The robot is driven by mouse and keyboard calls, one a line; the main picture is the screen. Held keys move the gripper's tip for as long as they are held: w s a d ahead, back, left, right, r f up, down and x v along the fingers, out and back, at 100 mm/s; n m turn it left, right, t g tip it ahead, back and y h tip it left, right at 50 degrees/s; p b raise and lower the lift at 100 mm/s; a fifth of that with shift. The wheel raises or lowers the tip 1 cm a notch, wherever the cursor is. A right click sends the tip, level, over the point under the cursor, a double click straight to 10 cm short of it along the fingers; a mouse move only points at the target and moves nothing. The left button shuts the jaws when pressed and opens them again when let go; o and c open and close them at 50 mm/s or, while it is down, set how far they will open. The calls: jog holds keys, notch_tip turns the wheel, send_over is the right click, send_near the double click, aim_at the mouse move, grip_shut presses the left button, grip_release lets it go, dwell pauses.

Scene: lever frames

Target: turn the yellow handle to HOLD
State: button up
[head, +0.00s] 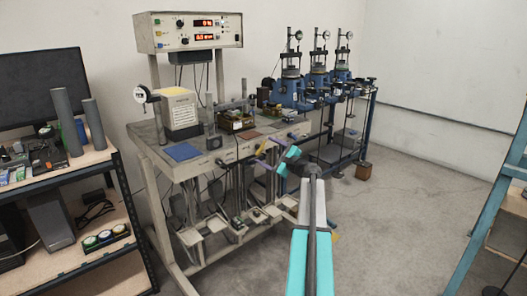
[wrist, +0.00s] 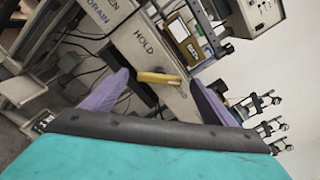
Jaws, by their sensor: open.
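The yellow handle (wrist: 158,77) shows in the wrist view as a short bar on the edge of a pale panel (wrist: 150,50). The black word HOLD (wrist: 143,40) is printed on the panel, just above the handle in the picture. DRAIN (wrist: 98,12) and part of another word are at the upper left. My gripper (wrist: 160,82) is open, its purple fingers apart on the left and right of the handle; contact cannot be told. In the head view my gripper (head: 266,153) is at the bench's front right edge, and I cannot make out the handle there.
The bench (head: 225,157) carries a blue mat (head: 183,152) and several instruments. Blue test devices (head: 290,92) stand behind to the right. A shelf (head: 95,157) is at the left and a blue frame (head: 495,190) at the right. The floor (head: 400,190) between is largely clear.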

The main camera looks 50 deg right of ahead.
aim_at(260, 148)
jog(key=shift+w, duration=1.05)
jog(key=c, duration=1)
jog(key=shift+c, duration=0.3)
